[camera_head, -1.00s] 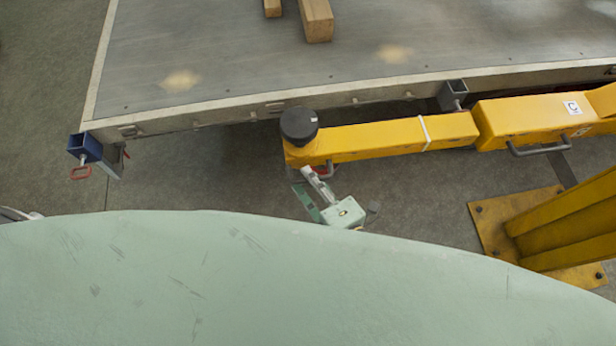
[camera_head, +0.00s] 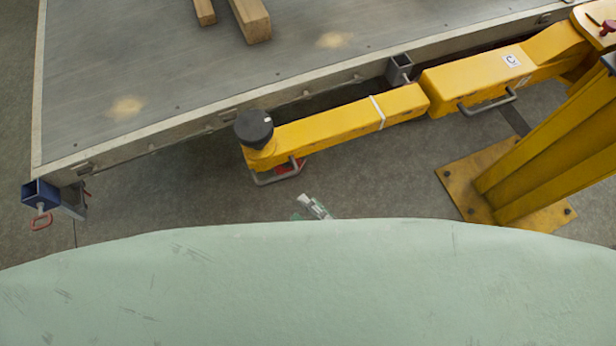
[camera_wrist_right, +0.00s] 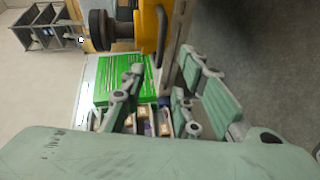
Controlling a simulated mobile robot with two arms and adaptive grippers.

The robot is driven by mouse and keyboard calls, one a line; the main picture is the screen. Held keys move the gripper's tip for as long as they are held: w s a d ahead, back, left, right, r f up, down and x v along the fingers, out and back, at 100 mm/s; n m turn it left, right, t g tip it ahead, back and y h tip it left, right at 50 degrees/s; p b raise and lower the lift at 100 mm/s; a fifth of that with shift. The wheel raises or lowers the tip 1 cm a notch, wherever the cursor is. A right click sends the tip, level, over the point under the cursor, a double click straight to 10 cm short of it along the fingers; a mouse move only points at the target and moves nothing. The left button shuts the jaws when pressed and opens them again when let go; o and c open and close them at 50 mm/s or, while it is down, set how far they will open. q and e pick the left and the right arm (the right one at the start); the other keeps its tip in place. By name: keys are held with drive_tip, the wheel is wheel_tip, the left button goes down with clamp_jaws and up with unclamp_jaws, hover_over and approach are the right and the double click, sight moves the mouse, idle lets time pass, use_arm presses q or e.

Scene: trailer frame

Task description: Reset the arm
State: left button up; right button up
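My right gripper (camera_head: 312,207) shows at the edge of my pale green body in the head view, mostly hidden behind it. It is below the end of the yellow arm (camera_head: 335,122) and apart from it. In the right wrist view the fingers of this gripper (camera_wrist_right: 163,80) stand apart with nothing between them. The yellow arm ends in a black round cap (camera_head: 254,129), with a handle (camera_head: 280,174) with red on it beneath. My left gripper is not in view.
The trailer bed (camera_head: 120,65) carries wooden blocks (camera_head: 250,18). A blue corner bracket (camera_head: 40,193) is at its left. A yellow post (camera_head: 545,150) stands on a base plate at right. The wrist view shows a green cabinet (camera_wrist_right: 112,82) and grey shelves (camera_wrist_right: 42,28). Bare floor lies below the trailer edge.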

drive_tip(key=s+d+f+m+g+h, duration=0.1)
drive_tip(key=d+f+m+h, duration=0.4)
drive_tip(key=f, duration=0.7)
drive_tip(key=s+d+f+m+g+h, duration=0.1)
drive_tip(key=d+f+m+g+h, duration=0.1)
drive_tip(key=d+f+m, duration=0.75)
drive_tip(key=s+d+f+m+g+h, duration=0.1)
drive_tip(key=s+d+f+m+g, duration=0.2)
drive_tip(key=s+f, duration=0.6)
drive_tip(key=s+d+f+m+g+h, duration=0.2)
drive_tip(key=s+d+f+m+g, duration=0.2)
drive_tip(key=s+f, duration=0.6)
drive_tip(key=shift+s+d+f+m+g+h, duration=0.15)
drive_tip(key=shift+s+m+g+h, duration=0.25)
drive_tip(key=shift+m, duration=0.35)
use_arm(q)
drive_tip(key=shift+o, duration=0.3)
